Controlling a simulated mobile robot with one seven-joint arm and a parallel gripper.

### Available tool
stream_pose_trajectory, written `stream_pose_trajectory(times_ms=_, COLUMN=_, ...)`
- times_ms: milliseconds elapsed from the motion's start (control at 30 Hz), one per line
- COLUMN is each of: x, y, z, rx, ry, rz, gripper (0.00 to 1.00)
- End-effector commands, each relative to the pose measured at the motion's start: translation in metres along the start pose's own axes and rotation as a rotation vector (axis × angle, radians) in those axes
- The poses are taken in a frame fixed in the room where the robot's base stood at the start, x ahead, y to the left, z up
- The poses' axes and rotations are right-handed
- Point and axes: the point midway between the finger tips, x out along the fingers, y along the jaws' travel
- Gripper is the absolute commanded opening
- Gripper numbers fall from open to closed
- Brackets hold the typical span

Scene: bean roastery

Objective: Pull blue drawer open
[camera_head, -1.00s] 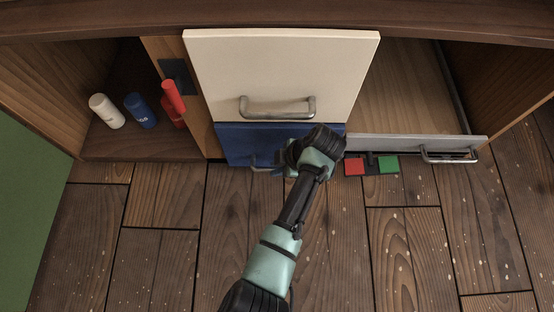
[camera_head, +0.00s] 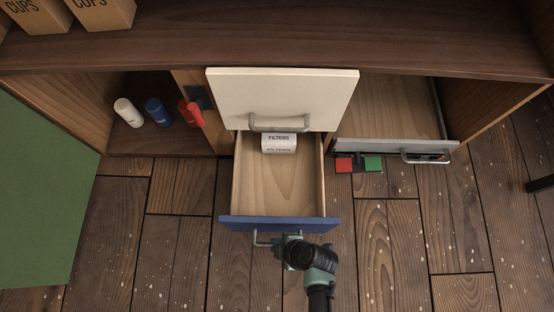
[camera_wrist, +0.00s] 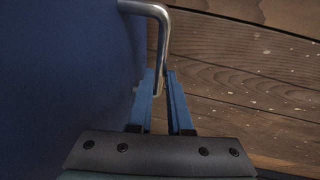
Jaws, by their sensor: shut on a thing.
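The blue drawer (camera_head: 280,224) stands well out from the cabinet in the head view, and its wooden inside shows. A white box marked FILTERS (camera_head: 279,142) lies at the back of it. My gripper (camera_head: 284,240) is at the right end of the drawer's metal handle (camera_head: 262,243), in front of the blue face. In the wrist view the blue face (camera_wrist: 65,75) fills the left, and the bent handle (camera_wrist: 161,25) runs down between my gripper's two blue fingers (camera_wrist: 161,88). The fingers are shut on the handle.
A cream drawer front (camera_head: 283,92) is above the blue drawer. A grey-fronted drawer (camera_head: 385,146) is at the right, with red and green pads (camera_head: 358,164) by it. White, blue and red bottles (camera_head: 157,112) stand on the left shelf. The floor in front is clear.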

Motion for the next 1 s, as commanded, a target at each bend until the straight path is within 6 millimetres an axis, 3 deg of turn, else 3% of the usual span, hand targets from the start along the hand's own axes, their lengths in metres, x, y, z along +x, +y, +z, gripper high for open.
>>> stream_pose_trajectory(times_ms=100, x=-0.006, y=-0.024, z=-0.001, rx=0.001, ry=-0.002, rz=-0.003, gripper=0.00)
stream_pose_trajectory(times_ms=300, x=-0.009, y=-0.047, z=-0.002, rx=0.001, ry=-0.002, rz=0.000, gripper=0.00)
stream_pose_trajectory(times_ms=867, x=-0.009, y=-0.058, z=-0.003, rx=-0.001, ry=-0.002, rz=-0.001, gripper=0.00)
stream_pose_trajectory(times_ms=900, x=-0.009, y=-0.058, z=-0.003, rx=-0.001, ry=-0.002, rz=-0.001, gripper=0.21)
stream_pose_trajectory(times_ms=1000, x=-0.009, y=-0.057, z=-0.003, rx=-0.001, ry=-0.001, rz=-0.001, gripper=0.39)
